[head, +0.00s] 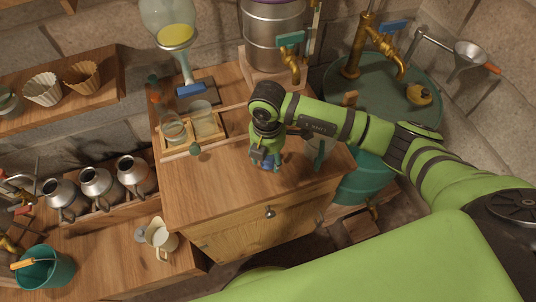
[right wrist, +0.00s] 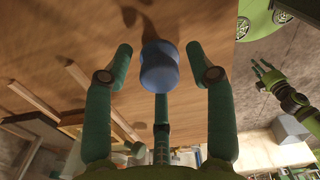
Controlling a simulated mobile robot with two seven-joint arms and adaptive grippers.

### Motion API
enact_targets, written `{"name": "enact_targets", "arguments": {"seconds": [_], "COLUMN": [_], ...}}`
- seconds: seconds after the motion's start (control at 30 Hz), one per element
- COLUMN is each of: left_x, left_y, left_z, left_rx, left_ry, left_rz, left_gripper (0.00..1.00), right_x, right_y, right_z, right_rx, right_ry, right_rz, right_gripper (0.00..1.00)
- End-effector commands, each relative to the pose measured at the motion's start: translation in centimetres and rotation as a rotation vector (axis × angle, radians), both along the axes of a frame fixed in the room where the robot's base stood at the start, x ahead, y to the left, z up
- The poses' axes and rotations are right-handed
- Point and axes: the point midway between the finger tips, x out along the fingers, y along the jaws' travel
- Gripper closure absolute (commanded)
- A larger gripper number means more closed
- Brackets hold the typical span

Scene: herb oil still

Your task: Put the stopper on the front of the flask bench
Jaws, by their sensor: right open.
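The blue stopper (right wrist: 160,67) is between the spread fingers of my right gripper (right wrist: 160,70) in the right wrist view, with gaps on both sides. In the head view my right gripper (head: 265,156) points down over the wooden flask bench (head: 225,205), right of its middle, and partly hides the blue stopper (head: 268,164). The stopper appears to be at the bench top; I cannot tell whether it touches a finger. My left gripper (right wrist: 268,76) shows small at the right of the right wrist view, away from the bench; its jaws are too small to judge.
A wooden rack (head: 160,142) with glass beakers stands at the bench's back left. A round flask (head: 168,22) with yellow liquid is above it. A metal still (head: 272,38) with a brass tap is behind, a green drum (head: 335,85) at right. The bench's front top is clear.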

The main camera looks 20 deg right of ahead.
Motion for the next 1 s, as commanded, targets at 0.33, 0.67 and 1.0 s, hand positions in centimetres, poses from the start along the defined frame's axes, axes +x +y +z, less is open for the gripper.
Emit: {"name": "enact_targets", "arguments": {"seconds": [0.33,0.67,1.0], "left_x": [0.0,0.0,0.0], "left_y": [0.0,0.0,0.0], "left_z": [-1.1,-1.8,-1.8], "left_rx": [0.000,0.000,0.000], "left_ry": [0.000,-0.001,-0.001], "left_rz": [0.000,0.000,0.000], "left_gripper": [0.60,0.60,0.60], "right_x": [0.2,0.1,0.0], "right_y": [0.0,0.1,0.1], "right_z": [6.5,11.5,12.0], "right_rx": [0.000,0.001,0.000], "right_ry": [-0.007,-0.003,-0.001], "right_rz": [0.002,0.001,0.000], "right_gripper": [0.44,0.44,0.44]}}
